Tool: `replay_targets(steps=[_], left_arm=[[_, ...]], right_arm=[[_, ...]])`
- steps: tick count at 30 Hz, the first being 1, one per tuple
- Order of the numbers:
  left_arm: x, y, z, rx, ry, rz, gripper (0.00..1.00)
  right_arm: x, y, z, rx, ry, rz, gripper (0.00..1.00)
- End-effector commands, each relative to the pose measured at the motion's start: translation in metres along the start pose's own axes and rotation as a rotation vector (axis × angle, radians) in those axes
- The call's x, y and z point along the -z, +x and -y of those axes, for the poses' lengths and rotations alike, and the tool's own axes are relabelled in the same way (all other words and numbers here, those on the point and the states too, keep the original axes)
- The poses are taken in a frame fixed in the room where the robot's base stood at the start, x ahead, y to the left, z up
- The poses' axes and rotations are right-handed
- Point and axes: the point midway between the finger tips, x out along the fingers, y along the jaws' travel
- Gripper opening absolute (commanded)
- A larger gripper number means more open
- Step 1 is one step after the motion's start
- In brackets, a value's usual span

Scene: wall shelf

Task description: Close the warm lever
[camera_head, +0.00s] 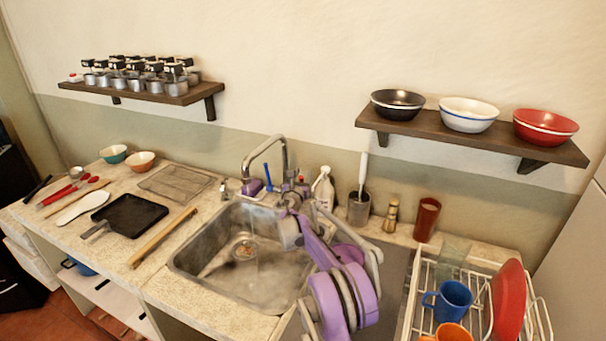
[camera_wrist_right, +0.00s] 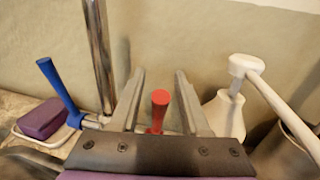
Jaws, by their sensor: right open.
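The warm lever (camera_wrist_right: 159,107) has a red handle and stands roughly upright at the tap's base in the right wrist view. In the head view, a small red spot of it (camera_head: 300,180) shows near my right gripper (camera_head: 292,198). My right gripper is open, and in the wrist view its fingers (camera_wrist_right: 159,74) appear on either side of the red handle, with nothing held. I cannot tell whether a finger touches it. The blue lever (camera_wrist_right: 58,88) leans to the upper left. The metal tap (camera_head: 284,155) arches over the sink. My left gripper is not in view.
The sink (camera_head: 190,268) lies below the tap. A white soap bottle (camera_wrist_right: 225,110) and a brush holder (camera_head: 358,210) stand just right of the levers. A purple sponge (camera_wrist_right: 45,118) lies to the left. A dish rack (camera_head: 412,298) stands at the right.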

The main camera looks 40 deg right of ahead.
Motion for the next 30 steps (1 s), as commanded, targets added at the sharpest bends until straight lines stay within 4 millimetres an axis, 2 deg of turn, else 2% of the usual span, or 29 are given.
replay_targets(steps=[8, 16, 30], left_arm=[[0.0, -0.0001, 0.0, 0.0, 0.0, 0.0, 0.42], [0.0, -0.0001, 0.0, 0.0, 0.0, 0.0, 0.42], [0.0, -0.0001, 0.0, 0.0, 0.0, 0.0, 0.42]], right_arm=[[0.0003, 0.0014, -0.0001, 0.0, 0.0, 0.0, 0.46], [0.0002, 0.0012, -0.0001, 0.0, 0.0, 0.0, 0.0], [0.0002, 0.0011, -0.0002, 0.0, 0.0, 0.0, 0.0]])
